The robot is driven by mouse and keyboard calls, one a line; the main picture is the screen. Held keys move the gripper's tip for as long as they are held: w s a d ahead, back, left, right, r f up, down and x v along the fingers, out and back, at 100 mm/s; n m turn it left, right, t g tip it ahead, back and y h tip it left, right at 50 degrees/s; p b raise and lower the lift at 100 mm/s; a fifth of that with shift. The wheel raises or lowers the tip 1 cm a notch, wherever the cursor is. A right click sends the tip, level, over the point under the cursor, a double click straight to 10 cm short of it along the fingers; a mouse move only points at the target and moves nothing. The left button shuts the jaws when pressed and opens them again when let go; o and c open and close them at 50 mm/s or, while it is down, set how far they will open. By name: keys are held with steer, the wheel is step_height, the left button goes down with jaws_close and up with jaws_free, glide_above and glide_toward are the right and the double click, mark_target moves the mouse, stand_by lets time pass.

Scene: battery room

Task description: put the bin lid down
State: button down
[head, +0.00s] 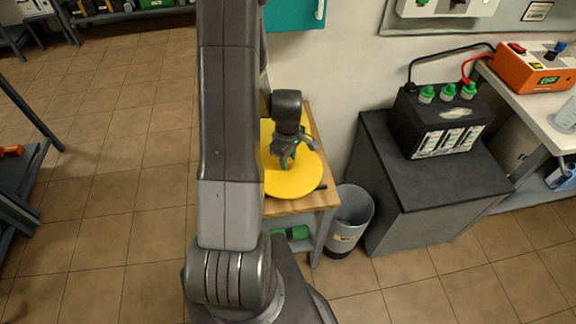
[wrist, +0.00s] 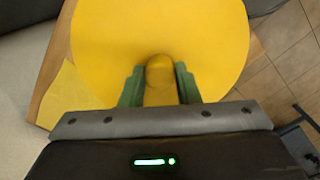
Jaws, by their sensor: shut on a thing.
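The bin lid (head: 292,183) is a round yellow disc over a small wooden table (head: 327,197) in the head view. It also fills the upper middle of the wrist view (wrist: 160,30), with a yellow knob at its centre. My gripper (head: 286,160) is above the lid, its green fingers on both sides of the knob. In the wrist view my gripper (wrist: 160,88) is shut on this knob. I cannot tell whether the lid touches the tabletop. My arm hides the lid's left part in the head view.
A grey open bin (head: 351,216) stands on the floor right of the table. A dark cabinet (head: 425,180) bears a black battery (head: 440,125) with green caps. A green object (head: 298,231) is under the table.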

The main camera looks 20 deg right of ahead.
steer(key=shift+f, duration=2.1)
steer(key=shift+f, duration=0.2)
steer(key=c, duration=1.1)
jaws_free()
steer(key=shift+r, duration=0.1)
steer(key=shift+r+p, duration=0.2)
steer(key=shift+p, duration=0.15)
step_height(320, 180, up, 12)
steer(key=shift+f+b, duration=0.1)
steer(key=shift+b, duration=0.7)
